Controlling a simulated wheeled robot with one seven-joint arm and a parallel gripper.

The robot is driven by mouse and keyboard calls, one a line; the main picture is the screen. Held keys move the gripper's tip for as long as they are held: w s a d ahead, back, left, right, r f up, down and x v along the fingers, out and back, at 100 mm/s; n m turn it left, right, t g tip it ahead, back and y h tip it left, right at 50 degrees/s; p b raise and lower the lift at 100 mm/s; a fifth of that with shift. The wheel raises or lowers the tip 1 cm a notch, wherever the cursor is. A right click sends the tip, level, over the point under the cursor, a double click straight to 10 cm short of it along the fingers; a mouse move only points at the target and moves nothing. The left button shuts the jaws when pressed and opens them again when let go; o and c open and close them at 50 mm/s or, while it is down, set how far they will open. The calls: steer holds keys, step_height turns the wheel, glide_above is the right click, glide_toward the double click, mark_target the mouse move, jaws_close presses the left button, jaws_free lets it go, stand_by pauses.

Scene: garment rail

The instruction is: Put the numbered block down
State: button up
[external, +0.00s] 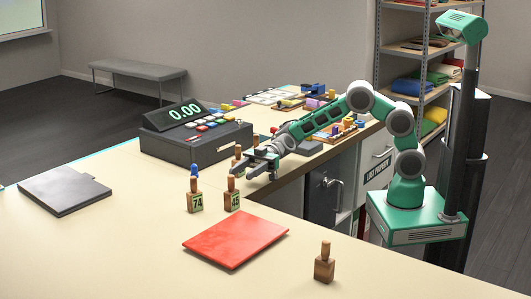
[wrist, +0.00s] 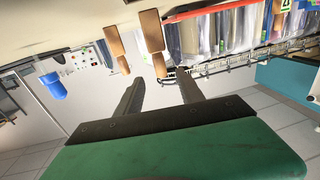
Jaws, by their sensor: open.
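Small wooden blocks with round-topped handles stand upright on the counter. One with a blue top (external: 195,200) reads 74, and a plain one (external: 232,201) beside it seems to read 45. Another block (external: 324,267) stands alone at the front, its number not visible. My gripper (external: 246,168) is above the counter just behind the numbered pair, open, with nothing held. In the wrist view my gripper (wrist: 160,75) has its fingers apart. Two wooden handles (wrist: 117,50) show upside down beyond them, one lined up between the tips. A blue top (wrist: 53,86) shows at left.
A red mat (external: 236,238) lies in front of the pair. A dark folder (external: 64,191) lies at left. A cash register (external: 192,135) stands behind, with a wooden block (external: 237,157) near my fingers. The counter between folder and mat is clear.

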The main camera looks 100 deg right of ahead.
mark_target(231, 191)
steer(key=x, duration=0.3)
steer(key=p+x, duration=0.1)
steer(key=x, duration=0.3)
steer(key=shift+w+a+r, duration=0.1)
steer(key=shift+a+r, duration=0.1)
steer(key=shift+a, duration=0.05)
jaws_close()
stand_by(0.3)
